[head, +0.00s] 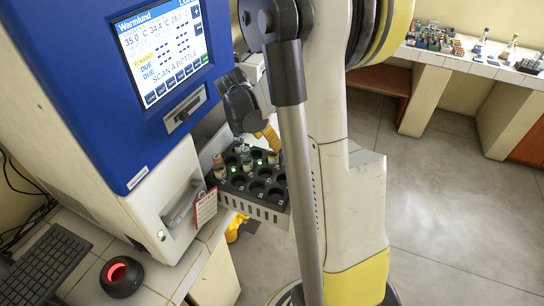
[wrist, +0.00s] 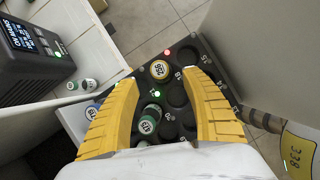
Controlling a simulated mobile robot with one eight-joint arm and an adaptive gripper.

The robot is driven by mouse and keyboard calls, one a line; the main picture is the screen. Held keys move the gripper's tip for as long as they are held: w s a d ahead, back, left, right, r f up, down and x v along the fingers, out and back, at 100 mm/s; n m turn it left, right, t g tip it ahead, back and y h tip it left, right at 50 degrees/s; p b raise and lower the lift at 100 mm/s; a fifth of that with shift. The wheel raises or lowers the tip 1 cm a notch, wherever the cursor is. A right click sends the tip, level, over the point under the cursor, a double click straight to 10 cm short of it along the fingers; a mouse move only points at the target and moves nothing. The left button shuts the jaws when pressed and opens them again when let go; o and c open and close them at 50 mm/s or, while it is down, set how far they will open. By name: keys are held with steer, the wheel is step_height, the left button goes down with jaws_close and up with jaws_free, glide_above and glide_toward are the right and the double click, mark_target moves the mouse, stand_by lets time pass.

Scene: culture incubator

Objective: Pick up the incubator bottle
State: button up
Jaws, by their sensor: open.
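Several capped bottles stand in the black rack (head: 262,205) of the pulled-out incubator drawer. In the wrist view, a yellow-capped bottle (wrist: 160,70) stands in a rack hole near my fingertips. A green-and-white-capped bottle (wrist: 149,120) stands closer to my palm, between the two yellow fingers. My gripper (wrist: 163,80) is open above the rack, with nothing held. In the head view only part of a yellow finger shows, behind the bottles, and my arm hides part of the rack. I cannot tell whether a finger touches any bottle.
The blue-and-white incubator (head: 150,90) stands at left, its screen reading "SCAN A BOTTLE". A red tag (head: 205,208) hangs beside the drawer. A keyboard (head: 45,268) and a red-lit scanner (head: 121,276) lie on the bench. Green (wrist: 157,94) and red (wrist: 140,52) lights show on the rack. Floor at right is clear.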

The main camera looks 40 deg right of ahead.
mark_target(273, 155)
steer(key=x, duration=0.4)
steer(key=shift+d+f+b, duration=0.2)
steer(key=shift+d+b, duration=0.2)
steer(key=shift+d, duration=0.05)
steer(key=shift+s, duration=0.15)
jaws_close()
